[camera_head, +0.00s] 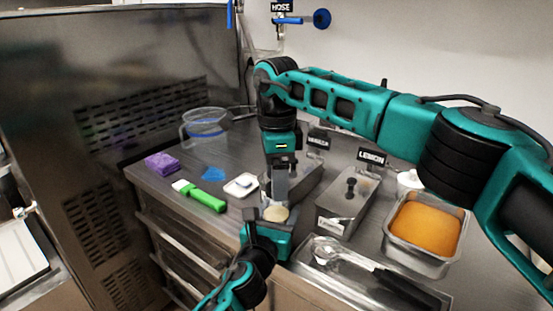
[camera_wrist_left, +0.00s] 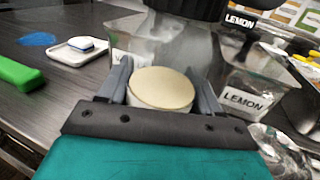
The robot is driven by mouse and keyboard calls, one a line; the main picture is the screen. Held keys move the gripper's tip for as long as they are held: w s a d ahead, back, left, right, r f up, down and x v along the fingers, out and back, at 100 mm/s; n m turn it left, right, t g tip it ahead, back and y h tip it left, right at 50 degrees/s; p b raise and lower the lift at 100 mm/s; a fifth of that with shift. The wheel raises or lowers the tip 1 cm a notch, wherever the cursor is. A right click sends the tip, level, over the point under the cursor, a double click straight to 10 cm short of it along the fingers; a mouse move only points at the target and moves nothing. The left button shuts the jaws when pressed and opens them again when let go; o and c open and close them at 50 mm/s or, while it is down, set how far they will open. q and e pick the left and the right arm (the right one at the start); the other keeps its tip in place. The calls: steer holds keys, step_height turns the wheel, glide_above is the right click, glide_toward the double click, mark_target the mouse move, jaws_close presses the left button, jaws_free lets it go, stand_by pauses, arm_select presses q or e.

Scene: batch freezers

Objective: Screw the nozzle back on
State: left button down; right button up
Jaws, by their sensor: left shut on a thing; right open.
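My left gripper (camera_head: 262,218) is low over the front of the steel counter, shut on a round, cream-topped piece (camera_head: 276,212). In the left wrist view this piece (camera_wrist_left: 161,86) is a short cylinder with a smooth flat top, between the two grey fingers. My right gripper (camera_head: 279,190) points straight down just above it, open. Whether its fingers touch the piece is hard to tell. A dark part (camera_wrist_left: 188,8), likely of my right gripper, shows at the top of the left wrist view. I cannot make out for sure which thing is the nozzle.
Steel containers, one with a lemon label (camera_head: 371,157), and a pan of orange mix (camera_head: 424,226) stand to the right. A tray with a scoop (camera_head: 330,250) lies in front. A green-handled brush (camera_head: 203,197), purple sponge (camera_head: 163,163) and clear tub (camera_head: 205,125) are left.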

steer(key=shift+f, duration=0.45)
steer(key=c, duration=1.1)
steer(key=m, duration=0.6)
steer(key=shift+m, duration=0.4)
steer(key=shift+c, duration=0.2)
steer(key=m, duration=0.8)
steer(key=o, duration=1.2)
